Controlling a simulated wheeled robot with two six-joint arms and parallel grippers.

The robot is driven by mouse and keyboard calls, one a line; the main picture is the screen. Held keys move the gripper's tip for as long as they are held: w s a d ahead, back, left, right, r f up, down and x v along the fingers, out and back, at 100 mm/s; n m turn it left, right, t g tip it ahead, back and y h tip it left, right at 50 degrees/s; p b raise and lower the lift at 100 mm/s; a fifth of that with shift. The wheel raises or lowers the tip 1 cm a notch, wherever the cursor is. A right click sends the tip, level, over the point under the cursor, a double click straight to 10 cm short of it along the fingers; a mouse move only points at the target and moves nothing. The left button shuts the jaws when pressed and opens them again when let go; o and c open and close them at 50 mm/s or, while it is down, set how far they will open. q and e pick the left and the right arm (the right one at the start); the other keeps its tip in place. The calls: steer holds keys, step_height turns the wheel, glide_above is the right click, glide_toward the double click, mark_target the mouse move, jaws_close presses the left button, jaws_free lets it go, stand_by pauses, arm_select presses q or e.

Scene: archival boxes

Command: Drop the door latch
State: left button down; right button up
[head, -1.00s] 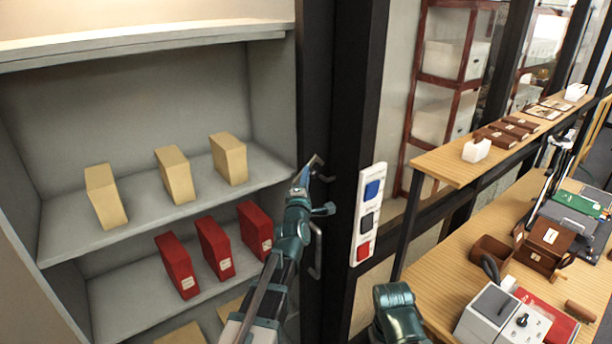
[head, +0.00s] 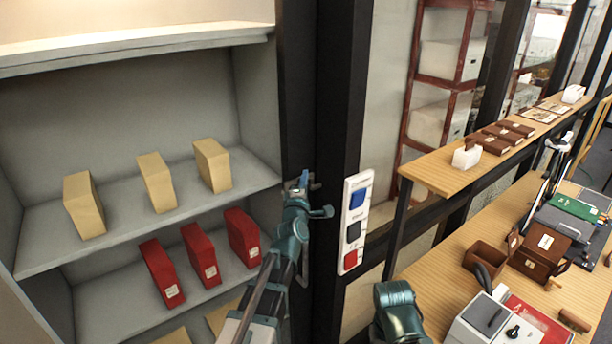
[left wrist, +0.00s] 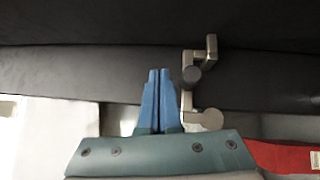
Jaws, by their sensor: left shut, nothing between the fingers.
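The door latch (left wrist: 204,88) is a small brushed-metal piece with an upper bent arm and rounded lower ends, on the black door frame. It shows just right of my left gripper (left wrist: 158,72) in the left wrist view. My left gripper's blue fingers are together and empty, beside the latch; whether they touch it I cannot tell. In the head view my left gripper (head: 303,178) is at the black post and partly covers the latch (head: 316,186). A metal pull handle (head: 304,264) sits below, partly behind my arm. My right gripper is out of view.
A grey cabinet (head: 165,100) with tan and red boxes on its shelves stands open at left. A white switch panel (head: 355,222) with blue, black and red buttons is right of the post. A wooden desk (head: 445,265) with cases and devices is at right.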

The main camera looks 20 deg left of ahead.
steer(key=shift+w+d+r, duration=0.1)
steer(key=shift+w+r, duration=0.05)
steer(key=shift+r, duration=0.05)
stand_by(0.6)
